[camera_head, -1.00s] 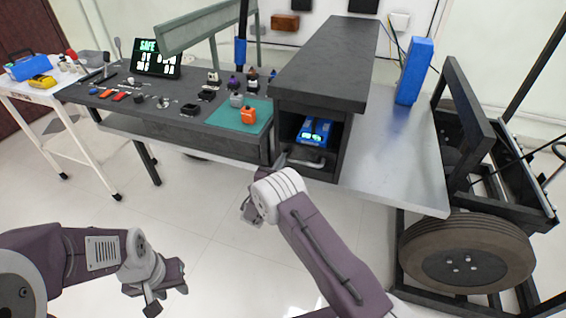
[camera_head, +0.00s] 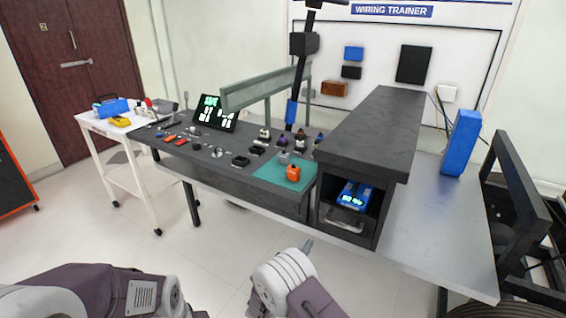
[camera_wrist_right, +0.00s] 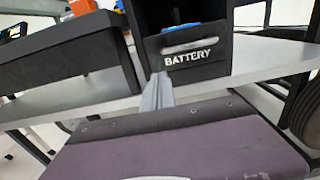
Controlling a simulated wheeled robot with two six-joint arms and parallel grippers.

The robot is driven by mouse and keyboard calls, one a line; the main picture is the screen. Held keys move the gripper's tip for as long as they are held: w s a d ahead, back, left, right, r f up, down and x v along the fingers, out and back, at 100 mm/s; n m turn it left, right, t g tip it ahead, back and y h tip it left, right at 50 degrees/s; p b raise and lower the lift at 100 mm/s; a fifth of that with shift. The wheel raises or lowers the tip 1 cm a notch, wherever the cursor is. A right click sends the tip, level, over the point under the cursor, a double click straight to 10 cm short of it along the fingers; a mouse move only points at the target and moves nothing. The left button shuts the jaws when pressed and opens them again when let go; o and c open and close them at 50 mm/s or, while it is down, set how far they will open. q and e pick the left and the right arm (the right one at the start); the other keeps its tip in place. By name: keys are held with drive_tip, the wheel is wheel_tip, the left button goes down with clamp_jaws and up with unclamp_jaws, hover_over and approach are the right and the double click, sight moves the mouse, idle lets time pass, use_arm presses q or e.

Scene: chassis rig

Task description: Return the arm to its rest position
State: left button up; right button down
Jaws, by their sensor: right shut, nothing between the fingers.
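My right arm rises from the bottom middle of the head view. Its gripper (camera_head: 306,246) is mostly hidden behind its own wrist, with a grey fingertip showing below the bench. In the right wrist view the fingers (camera_wrist_right: 158,92) are shut together and empty, in front of the bay labelled BATTERY (camera_wrist_right: 190,52). They look apart from it. My left arm (camera_head: 110,292) shows at the bottom left, and its fingers are below the picture edge.
The dark workbench (camera_head: 245,186) has small parts, a green mat (camera_head: 270,172) and an orange item (camera_head: 293,173) on it. A blue battery-like unit (camera_head: 352,195) sits in the black housing (camera_head: 375,120). A white cart (camera_head: 125,165) stands left. The floor before the bench is clear.

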drive_tip(key=s+d+r+m+g+h, duration=0.2)
drive_tip(key=d+r+m+g+h, duration=0.4)
drive_tip(key=d+r, duration=0.75)
drive_tip(key=s+d+f+m+g+y, duration=0.25)
drive_tip(key=s+d+m+g, duration=0.3)
drive_tip(key=s, duration=0.45)
drive_tip(key=s+d+f+m+g+y, duration=0.2)
drive_tip(key=s+d+m+g+y, duration=0.3)
drive_tip(key=s, duration=0.4)
drive_tip(key=s+a+f+m+t+y, duration=0.1)
drive_tip(key=s+a+f+m+y, duration=0.25)
drive_tip(key=a, duration=0.25)
drive_tip(key=s+a+f+m+y, duration=0.2)
drive_tip(key=a+m, duration=0.2)
drive_tip(key=a, duration=0.2)
drive_tip(key=s+a+f+m+t+y, duration=0.1)
drive_tip(key=s+a+f+m+y, duration=0.2)
drive_tip(key=a+m, duration=0.15)
wheel_tip(320, 180, up, 22)
drive_tip(key=w+a+p, duration=0.1)
drive_tip(key=w+p, duration=0.1)
drive_tip(key=p, duration=1.9)
drive_tip(key=shift+a+r+m+t+y+p, duration=0.15)
drive_tip(key=shift+a+m+t+y+p, duration=0.1)
drive_tip(key=shift+m+t+y+p, duration=0.15)
